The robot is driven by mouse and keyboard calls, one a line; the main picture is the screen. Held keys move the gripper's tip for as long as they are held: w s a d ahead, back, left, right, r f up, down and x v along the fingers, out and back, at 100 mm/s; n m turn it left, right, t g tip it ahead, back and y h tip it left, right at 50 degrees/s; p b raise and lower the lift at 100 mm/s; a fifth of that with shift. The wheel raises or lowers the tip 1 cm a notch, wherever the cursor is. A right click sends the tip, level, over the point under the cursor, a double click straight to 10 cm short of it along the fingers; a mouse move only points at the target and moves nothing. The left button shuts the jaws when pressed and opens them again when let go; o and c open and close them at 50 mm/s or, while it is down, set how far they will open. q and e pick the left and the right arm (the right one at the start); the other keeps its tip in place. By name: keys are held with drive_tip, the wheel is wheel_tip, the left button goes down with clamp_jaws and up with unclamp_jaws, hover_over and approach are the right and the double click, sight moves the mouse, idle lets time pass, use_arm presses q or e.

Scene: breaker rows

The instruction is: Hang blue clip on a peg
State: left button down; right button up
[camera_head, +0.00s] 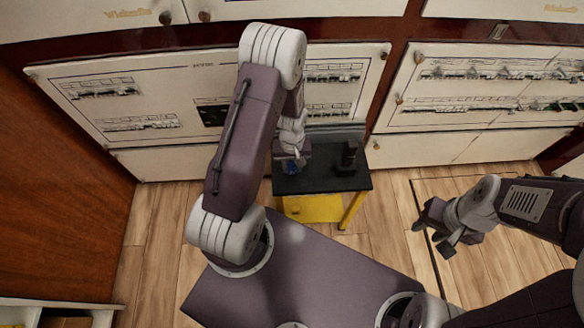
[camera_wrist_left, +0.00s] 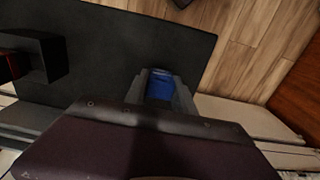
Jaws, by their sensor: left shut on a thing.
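My left gripper (camera_head: 292,165) is shut on the blue clip (camera_wrist_left: 160,86), low over the left part of a small black-topped table. In the left wrist view the clip sits between the two grey fingers (camera_wrist_left: 161,92), with the dark tabletop (camera_wrist_left: 125,50) below it. In the head view only a bit of blue (camera_head: 291,169) shows at the fingertips. A black upright stand (camera_head: 348,158) is on the table's right side; I cannot make out a peg on it clearly. My right gripper (camera_head: 437,234) is open and empty, over the floor at the right.
The table has a yellow base (camera_head: 313,208) and a dark raised back edge (camera_head: 335,132). Behind it are cream panels with breaker rows (camera_head: 470,104). In the left wrist view a dark block (camera_wrist_left: 38,58) with a reddish part stands at the left. The tabletop's middle is clear.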

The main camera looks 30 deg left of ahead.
use_arm(q)
drive_tip(key=shift+r, duration=0.15)
drive_tip(key=shift+r, duration=0.35)
drive_tip(key=r+p, duration=0.1)
drive_tip(key=r, duration=0.1)
drive_tip(key=w+r+p, duration=0.1)
drive_tip(key=r, duration=0.1)
drive_tip(key=shift+d, duration=0.15)
drive_tip(key=w+d+r+p, duration=0.2)
drive_tip(key=w+d+r, duration=0.2)
drive_tip(key=w, duration=0.5)
wheel_tip(320, 180, up, 2)
drive_tip(key=shift+w+d+r, duration=0.1)
drive_tip(key=shift+w+d, duration=0.05)
drive_tip(key=shift+w, duration=0.25)
